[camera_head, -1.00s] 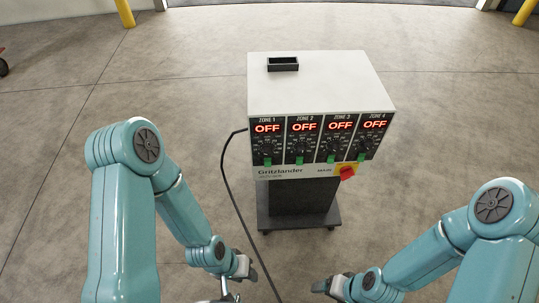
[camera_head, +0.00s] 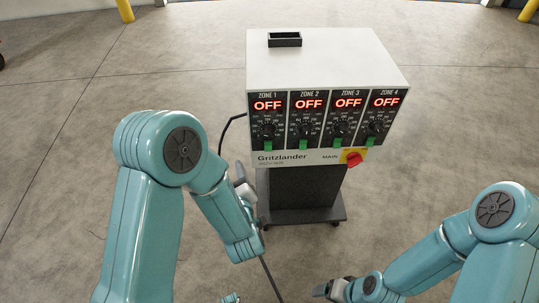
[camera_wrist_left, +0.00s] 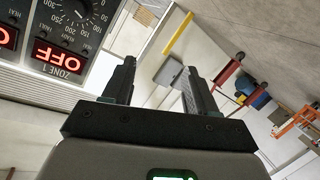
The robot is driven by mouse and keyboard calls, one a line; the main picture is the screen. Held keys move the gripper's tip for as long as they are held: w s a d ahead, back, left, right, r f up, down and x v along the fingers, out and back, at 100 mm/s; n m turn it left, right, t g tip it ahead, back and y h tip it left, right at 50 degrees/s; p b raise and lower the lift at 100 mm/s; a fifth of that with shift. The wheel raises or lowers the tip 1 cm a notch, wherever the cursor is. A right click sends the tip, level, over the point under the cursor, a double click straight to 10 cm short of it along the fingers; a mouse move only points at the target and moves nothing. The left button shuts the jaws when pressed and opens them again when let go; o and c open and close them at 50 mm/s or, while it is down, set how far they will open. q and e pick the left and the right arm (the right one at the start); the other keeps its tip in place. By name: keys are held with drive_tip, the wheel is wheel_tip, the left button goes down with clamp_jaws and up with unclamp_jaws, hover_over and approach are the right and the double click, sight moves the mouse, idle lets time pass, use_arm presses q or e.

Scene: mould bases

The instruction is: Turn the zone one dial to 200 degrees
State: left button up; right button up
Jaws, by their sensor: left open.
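The zone one dial (camera_head: 267,130) is a black round knob on the leftmost panel of the white controller box (camera_head: 325,60). Its display (camera_head: 267,105) reads OFF, and a green switch (camera_head: 267,144) sits below it. The left wrist view shows the dial's numbered scale (camera_wrist_left: 80,15) at the top left, partly cut off and upside down. My left gripper (camera_wrist_left: 157,75) is open and empty, beside the box and apart from the dial. In the head view it is partly hidden by my forearm. My right gripper (camera_head: 325,290) is low at the bottom, its jaws unclear.
Three more zone panels stand to the right, all displaying OFF. A red main switch (camera_head: 354,159) on a yellow plate is below them. A black cable (camera_head: 228,125) hangs at the box's left side. The box stands on a dark wheeled pedestal (camera_head: 300,190). The surrounding floor is clear.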

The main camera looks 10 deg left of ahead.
use_arm(q)
drive_tip(key=d+t+b, duration=0.2)
drive_tip(key=d+b, duration=0.1)
drive_tip(key=d, duration=0.1)
drive_tip(key=m+t+h+b, duration=0.1)
drive_tip(key=t+h+b, duration=0.1)
drive_tip(key=b, duration=0.1)
approach(269, 137)
drive_tip(key=shift+m, duration=0.3)
drive_tip(key=x, duration=0.9)
drive_tip(key=shift+w+a, duration=0.1)
drive_tip(key=shift+w, duration=0.1)
use_arm(e)
wheel_tip(269, 137, down, 9)
drive_tip(key=shift+f, duration=0.1)
use_arm(q)
drive_tip(key=c, duration=1.1)
